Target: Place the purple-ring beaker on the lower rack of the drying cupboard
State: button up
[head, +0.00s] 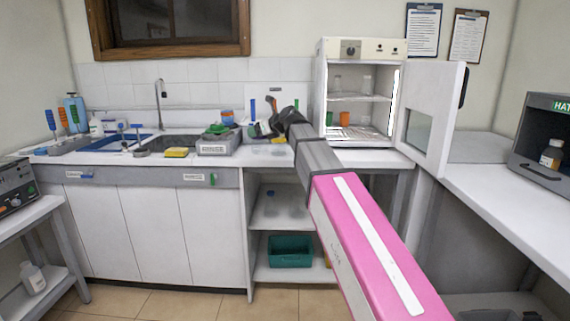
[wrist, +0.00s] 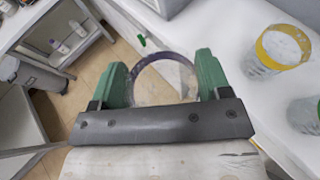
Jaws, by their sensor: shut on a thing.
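In the wrist view, the purple-ring beaker (wrist: 166,56) is clear, with a dark purple rim, and sits between the green fingers of my gripper (wrist: 160,78). My gripper is shut on it. In the head view, my gripper (head: 264,129) is over the counter left of the drying cupboard; the beaker is hard to make out there. The drying cupboard (head: 357,47) stands on the counter with its door (head: 432,112) open to the right. Clear glassware stands on its upper rack (head: 352,98). An orange item and a green item stand on its lower rack (head: 365,133).
In the wrist view, a yellow-rimmed beaker (wrist: 283,48) and a green-rimmed beaker (wrist: 304,114) stand on the white surface to the right.

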jog(key=s+d+f, duration=0.5)
jog(key=d+f, duration=0.4)
jog(key=s+d+f, duration=0.6)
jog(key=d+f, duration=0.3)
jog(key=d, duration=0.1)
jog(key=s+d+f, duration=0.6)
jog(key=d+f, duration=0.3)
jog(key=d, duration=0.1)
jog(key=shift+s+f+n+g+y, duration=0.25)
jog(key=shift+n+g+y, duration=0.05)
jog(key=shift+n+y, duration=0.1)
